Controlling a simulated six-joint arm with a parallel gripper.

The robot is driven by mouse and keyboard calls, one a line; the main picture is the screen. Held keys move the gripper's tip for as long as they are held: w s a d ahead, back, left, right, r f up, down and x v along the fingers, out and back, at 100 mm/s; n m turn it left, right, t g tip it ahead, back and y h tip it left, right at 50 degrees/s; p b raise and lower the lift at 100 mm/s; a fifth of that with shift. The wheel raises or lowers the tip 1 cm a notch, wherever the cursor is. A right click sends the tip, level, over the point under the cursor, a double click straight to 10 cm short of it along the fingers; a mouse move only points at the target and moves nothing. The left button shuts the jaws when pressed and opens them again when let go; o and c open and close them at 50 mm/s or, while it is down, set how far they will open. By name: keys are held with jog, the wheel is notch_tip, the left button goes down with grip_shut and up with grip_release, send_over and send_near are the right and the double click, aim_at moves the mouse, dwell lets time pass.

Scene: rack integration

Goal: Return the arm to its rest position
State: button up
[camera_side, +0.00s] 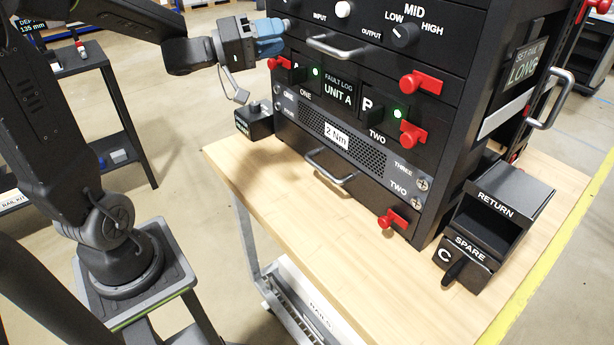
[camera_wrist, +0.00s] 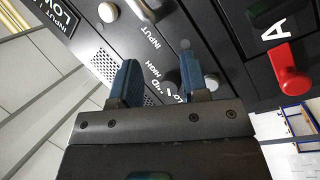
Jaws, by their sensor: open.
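My gripper (camera_side: 270,38) is at the upper left of the black rack (camera_side: 440,65), close in front of its panel. In the wrist view my gripper (camera_wrist: 160,80) shows its two blue fingers apart with nothing held between them. Beyond the fingers are the panel's knob and INPUT, LOW and HIGH labels. I cannot tell from these views whether a fingertip touches the panel.
Red latches (camera_side: 420,84) and drawer handles (camera_side: 337,45) stick out from the rack front. A RETURN bin (camera_side: 515,205) and SPARE module (camera_side: 468,252) stand at the right of the wooden bench top (camera_side: 330,240). A small black box (camera_side: 255,120) sits left of the rack. A shelf cart (camera_side: 100,110) stands behind my arm.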

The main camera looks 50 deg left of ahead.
jog(key=s+d+f+m+g+y, duration=0.3)
jog(key=s+d+g, duration=0.3)
jog(key=s, duration=0.3)
jog(key=s+d+f+m+g+y, duration=0.3)
jog(key=s+d+f+g, duration=0.3)
jog(key=s, duration=0.3)
jog(key=shift+s+d+m+y, duration=0.3)
jog(key=shift+m+y, duration=0.1)
jog(key=shift+m, duration=0.1)
jog(key=shift+w, duration=0.1)
dwell(0.9)
